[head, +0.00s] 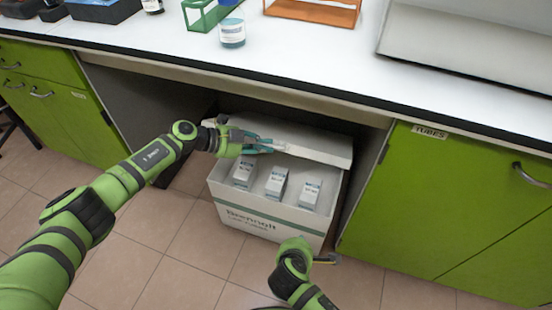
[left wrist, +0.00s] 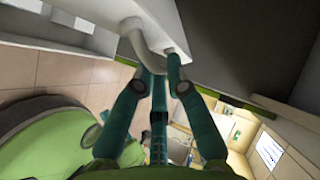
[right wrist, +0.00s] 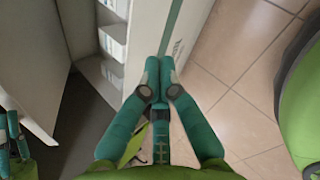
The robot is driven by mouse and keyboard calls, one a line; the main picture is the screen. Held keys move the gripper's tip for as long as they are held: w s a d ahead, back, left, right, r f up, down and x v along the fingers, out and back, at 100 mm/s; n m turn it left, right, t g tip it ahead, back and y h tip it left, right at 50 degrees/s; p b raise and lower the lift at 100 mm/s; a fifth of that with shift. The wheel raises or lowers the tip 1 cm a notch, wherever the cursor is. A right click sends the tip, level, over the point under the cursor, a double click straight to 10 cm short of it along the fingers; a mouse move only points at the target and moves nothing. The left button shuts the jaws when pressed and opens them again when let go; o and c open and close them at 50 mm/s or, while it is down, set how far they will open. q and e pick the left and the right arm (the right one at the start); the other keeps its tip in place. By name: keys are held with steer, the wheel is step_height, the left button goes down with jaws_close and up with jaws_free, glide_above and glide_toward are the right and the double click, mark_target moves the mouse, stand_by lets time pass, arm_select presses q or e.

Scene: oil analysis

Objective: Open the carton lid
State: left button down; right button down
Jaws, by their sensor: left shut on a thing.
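The white carton (head: 262,222) stands on the floor in the open bay under the bench, with a green stripe and lettering on its front. Its lid (head: 318,149) is raised and tilted toward the back, so the inside shows. My left gripper (head: 272,147) is shut on the lid's white handle, a curved bar (left wrist: 138,42) seen in the left wrist view. Several small white boxes (head: 276,184) stand inside the carton. My right gripper (right wrist: 157,68) is shut, fingertips together, close to the carton's wall; whether it touches is unclear. In the head view its fingers are mostly hidden.
The white bench top (head: 310,65) with its black edge overhangs the carton. Green cabinets stand left (head: 40,95) and right (head: 440,205) of the bay. A green rack (head: 205,15), an orange rack (head: 315,10) and a jar (head: 232,33) are on the bench. Tiled floor (head: 165,235) is clear in front.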

steer(key=w+a+r+n+t, duration=0.2)
steer(key=a+r+n+t, duration=0.15)
steer(key=r+n, duration=0.35)
steer(key=w+a+r+n+t, duration=0.25)
steer(key=a+r+n, duration=0.25)
steer(key=r, duration=0.4)
steer(key=r+x, duration=0.2)
steer(key=x, duration=1)
steer(key=shift+w, duration=0.6)
steer(key=shift+d+r, duration=0.15)
steer(key=shift+r, duration=0.1)
steer(key=shift+w+d+r, duration=0.1)
steer(key=shift+w+r, duration=0.25)
steer(key=shift+r, duration=0.2)
steer(key=shift+w+d+r, duration=0.15)
steer(key=shift+w+r, duration=0.2)
steer(key=shift+r, duration=0.2)
arm_select(q)
steer(key=c, duration=1.2)
jaws_free()
steer(key=shift+s+f, duration=0.1)
